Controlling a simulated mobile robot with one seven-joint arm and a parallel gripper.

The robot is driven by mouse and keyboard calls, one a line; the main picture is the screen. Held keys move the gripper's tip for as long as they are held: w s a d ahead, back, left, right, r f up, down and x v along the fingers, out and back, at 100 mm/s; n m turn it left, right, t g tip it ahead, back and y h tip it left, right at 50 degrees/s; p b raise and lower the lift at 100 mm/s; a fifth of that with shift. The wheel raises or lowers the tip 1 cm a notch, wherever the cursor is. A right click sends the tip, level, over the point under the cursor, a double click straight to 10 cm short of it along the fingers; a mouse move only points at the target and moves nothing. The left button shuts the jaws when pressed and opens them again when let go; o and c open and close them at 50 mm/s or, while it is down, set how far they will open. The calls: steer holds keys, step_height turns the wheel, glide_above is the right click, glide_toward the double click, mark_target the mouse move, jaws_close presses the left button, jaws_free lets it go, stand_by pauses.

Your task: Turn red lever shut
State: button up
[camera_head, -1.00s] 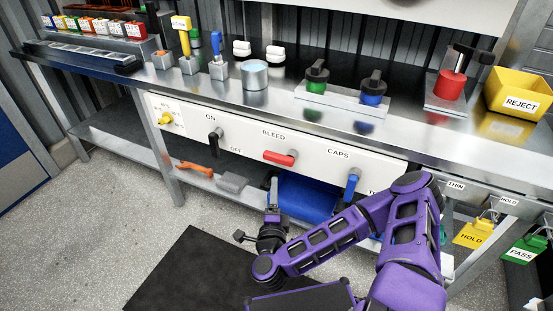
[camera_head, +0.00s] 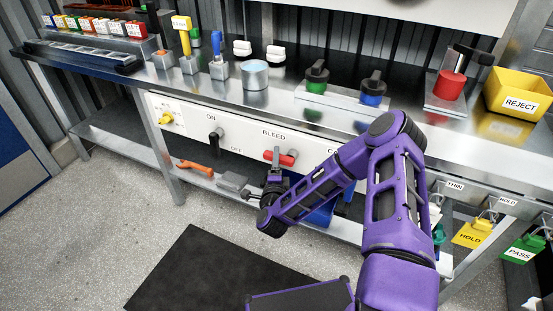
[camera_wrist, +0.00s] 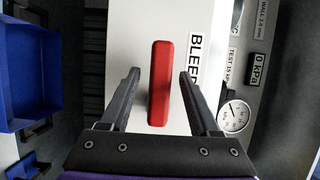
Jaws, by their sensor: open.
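The red lever (camera_head: 287,159) sits on the white front panel (camera_head: 240,138) under the word BLEED and lies roughly level, pointing sideways. In the wrist view the red lever (camera_wrist: 160,83) stands between the two fingers of my gripper (camera_wrist: 160,85). The fingers are open, one on each side, with a gap visible on both sides. In the head view my gripper (camera_head: 275,160) is at the lever's left part and partly covers it. Whether the fingertips touch the panel cannot be told.
A black lever (camera_head: 217,135) marked ON and OFF is to the left. My arm hides the blue lever under CAPS. A gauge (camera_wrist: 234,116) shows at right in the wrist view. An orange-handled tool (camera_head: 194,168) and a blue bin (camera_wrist: 28,75) are on the lower shelf.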

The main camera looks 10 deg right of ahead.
steer(key=shift+w+d, duration=0.15)
steer(key=shift+w, duration=0.45)
jaws_close()
stand_by(1.1)
